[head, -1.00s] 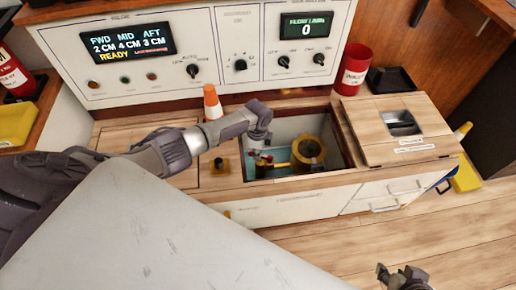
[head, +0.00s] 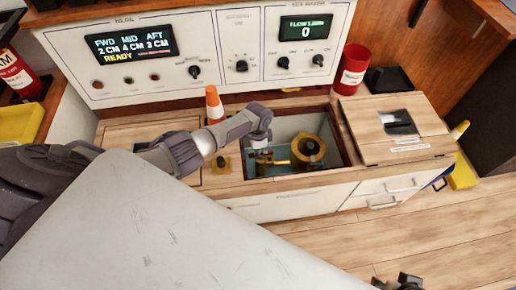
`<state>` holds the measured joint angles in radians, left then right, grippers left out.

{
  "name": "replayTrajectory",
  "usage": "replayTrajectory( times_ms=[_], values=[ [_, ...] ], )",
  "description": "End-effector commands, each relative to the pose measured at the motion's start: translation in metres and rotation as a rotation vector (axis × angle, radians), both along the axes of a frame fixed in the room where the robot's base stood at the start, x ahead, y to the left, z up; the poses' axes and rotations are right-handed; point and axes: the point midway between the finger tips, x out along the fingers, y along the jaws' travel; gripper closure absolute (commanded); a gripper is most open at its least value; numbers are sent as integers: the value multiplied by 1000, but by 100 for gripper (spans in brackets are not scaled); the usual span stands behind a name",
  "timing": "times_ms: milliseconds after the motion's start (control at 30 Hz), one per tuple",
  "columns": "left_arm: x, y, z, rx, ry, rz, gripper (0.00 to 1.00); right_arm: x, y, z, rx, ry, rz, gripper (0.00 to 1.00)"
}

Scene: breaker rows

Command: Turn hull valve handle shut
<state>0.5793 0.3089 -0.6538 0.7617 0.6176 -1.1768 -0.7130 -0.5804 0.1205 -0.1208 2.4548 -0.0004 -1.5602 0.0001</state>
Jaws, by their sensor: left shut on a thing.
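The open square hatch in the wooden counter holds a round yellow valve fitting (head: 309,147). A yellow handle (head: 279,161) reaches left from it, lying roughly across the picture. My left gripper (head: 261,158) points down into the left side of the hatch and is shut on the handle's left end. The fingertips are small and partly hidden by my own wrist. My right gripper (head: 397,284) is at the bottom edge, cut off by the frame, far from the valve. Its finger opening is not clear.
A control panel (head: 240,45) rises behind the counter. A red canister (head: 351,69) stands at its right. A wooden lid with a dark recess (head: 393,128) lies right of the hatch. Floor at lower right is clear.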

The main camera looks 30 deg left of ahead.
Motion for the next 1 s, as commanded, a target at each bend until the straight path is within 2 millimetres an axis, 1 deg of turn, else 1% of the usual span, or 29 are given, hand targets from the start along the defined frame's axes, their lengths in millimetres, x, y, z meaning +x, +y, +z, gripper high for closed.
replayTrajectory(
  times_ms=[200,233,300,367,633,767,867,967,1000],
  values=[
    [-1,1,0,1,3,4,100,0,0,-1,0,2,0,62],
    [-1,1,0,0,3,3,81,0,0,-1,0,2,0,62],
    [-1,1,0,1,2,3,69,1,0,0,0,1,0,62],
    [-1,1,0,1,2,2,60,1,0,0,0,0,1,62],
    [0,0,0,-1,1,0,60,3,1,4,3,-9,-1,62],
    [0,0,5,-1,-1,0,60,3,1,3,3,-8,-1,62],
    [1,0,14,-2,-1,-1,60,2,1,3,2,-7,0,62],
    [0,1,29,0,-3,-2,60,2,0,2,2,-5,0,62],
    [1,1,37,0,-3,-2,60,2,0,2,2,-5,0,62]
  ],
)
